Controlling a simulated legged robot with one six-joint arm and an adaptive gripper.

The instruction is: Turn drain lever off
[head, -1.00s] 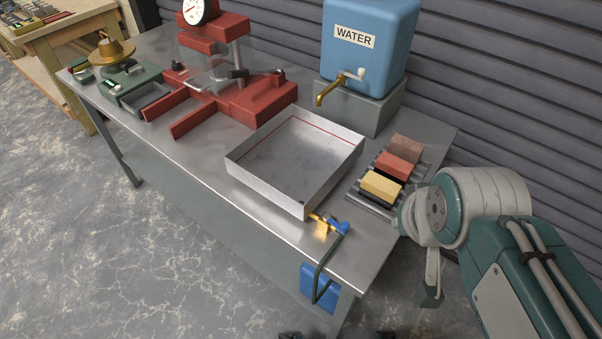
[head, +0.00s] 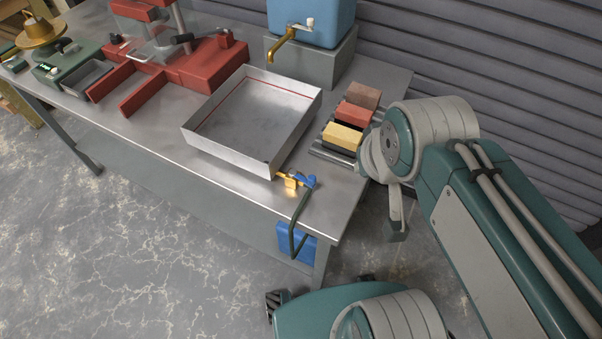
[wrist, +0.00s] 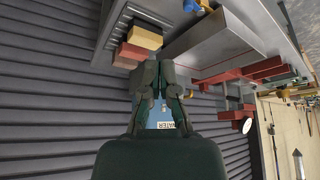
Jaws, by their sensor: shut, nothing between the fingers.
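The drain valve (head: 287,179) is a brass fitting at the near corner of a shallow metal tray (head: 236,161), with a blue lever (head: 305,181) on it. A dark green hose (head: 293,226) runs down from it over the bench edge. In the wrist view the blue lever (wrist: 190,5) is at the top edge, partly cut off. My gripper (wrist: 159,66) shows in the wrist view with its dark fingers shut and empty, apart from the lever and the tray. In the head view my arm is right of the bench, and the fingers cannot be made out clearly.
Three coloured blocks (head: 345,137) lie on a rack right of the tray. A blue water tank (head: 311,20) with a brass tap (head: 282,44) stands behind. A red press (head: 190,65) is at the left. A blue container (head: 295,242) is below the hose. Floor in front is clear.

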